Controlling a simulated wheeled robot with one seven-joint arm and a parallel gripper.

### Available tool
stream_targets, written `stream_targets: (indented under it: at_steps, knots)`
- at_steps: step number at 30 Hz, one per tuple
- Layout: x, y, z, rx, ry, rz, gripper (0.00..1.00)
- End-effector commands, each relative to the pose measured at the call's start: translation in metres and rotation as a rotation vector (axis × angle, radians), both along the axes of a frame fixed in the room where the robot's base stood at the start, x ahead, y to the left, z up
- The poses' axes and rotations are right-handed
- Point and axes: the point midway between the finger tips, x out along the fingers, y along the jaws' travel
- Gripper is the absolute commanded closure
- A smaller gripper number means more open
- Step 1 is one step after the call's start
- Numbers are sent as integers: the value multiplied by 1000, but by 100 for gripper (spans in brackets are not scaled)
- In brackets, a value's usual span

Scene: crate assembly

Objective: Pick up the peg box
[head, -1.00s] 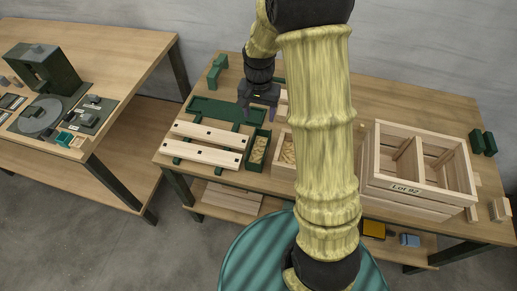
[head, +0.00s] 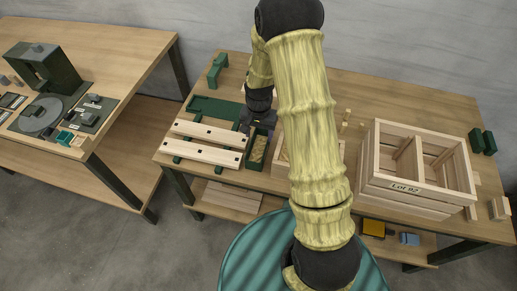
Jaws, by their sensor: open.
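The peg box (head: 254,166) is a narrow dark green box with light wooden pegs inside. It stands on the workbench, just right of two pale slats. My gripper (head: 257,124) is open, pointing down over the far end of the box. The fingers partly hide that end, and I cannot tell whether they touch the box.
Two pale slats (head: 205,144) lie on a green fixture (head: 215,108) left of the box. A wooden tray (head: 280,157), partly hidden by my arm, is close on the right. A wooden crate (head: 403,188) marked "Lot 92" stands farther right.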

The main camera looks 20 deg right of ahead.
Motion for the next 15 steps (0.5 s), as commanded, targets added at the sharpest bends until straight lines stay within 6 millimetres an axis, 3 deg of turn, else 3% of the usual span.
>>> stream_targets:
  at_steps: [4, 15]
  knots:
    - [0, 0, -14, 0, 0, -1, 40]
    - [-1, 0, -18, 0, 1, -2, 40]
